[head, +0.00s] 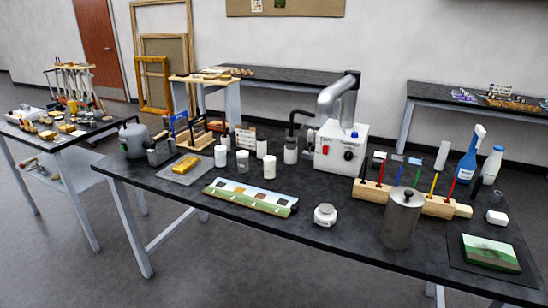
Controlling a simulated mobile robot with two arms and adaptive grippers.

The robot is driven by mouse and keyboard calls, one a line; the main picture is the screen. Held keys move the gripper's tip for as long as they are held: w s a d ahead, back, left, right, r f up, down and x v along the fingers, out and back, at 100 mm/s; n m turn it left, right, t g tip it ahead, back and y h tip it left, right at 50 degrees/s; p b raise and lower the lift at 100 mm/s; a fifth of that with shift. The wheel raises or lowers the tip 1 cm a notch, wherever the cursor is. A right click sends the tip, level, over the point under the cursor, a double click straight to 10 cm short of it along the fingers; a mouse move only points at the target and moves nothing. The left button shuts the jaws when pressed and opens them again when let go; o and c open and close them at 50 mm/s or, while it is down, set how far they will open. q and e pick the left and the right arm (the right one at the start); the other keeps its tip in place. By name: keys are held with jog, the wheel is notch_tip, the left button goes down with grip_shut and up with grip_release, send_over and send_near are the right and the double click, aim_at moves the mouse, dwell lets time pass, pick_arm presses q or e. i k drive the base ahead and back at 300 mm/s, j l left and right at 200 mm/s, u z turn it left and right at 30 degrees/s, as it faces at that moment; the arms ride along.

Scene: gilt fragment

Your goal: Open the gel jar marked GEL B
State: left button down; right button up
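No label reading GEL B can be made out at this size. Several small white jars or pots stand on the dark table: a white one (221,156), a clear-and-white one (242,161), a white one (269,167) and another behind it (262,148). A squat, pale jar with a lid (325,214) and a small label stands alone near the front edge; its label is too small to read. All these stand upright and look closed. Neither of my grippers is in view.
A patterned strip panel (250,196) lies left of the squat jar. A metal canister (401,218) stands to its right, before a wooden tool rack (430,204). A white fume unit (340,147) stands behind. A small painting (490,252) lies at right. The front centre is clear.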

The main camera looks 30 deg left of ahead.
aim_at(269, 170)
jog(key=u, duration=1)
jog(key=i+j+z, duration=0.2)
jog(key=j, duration=0.4)
jog(key=j+z, duration=0.2)
jog(key=j, duration=0.4)
jog(key=k, duration=0.05)
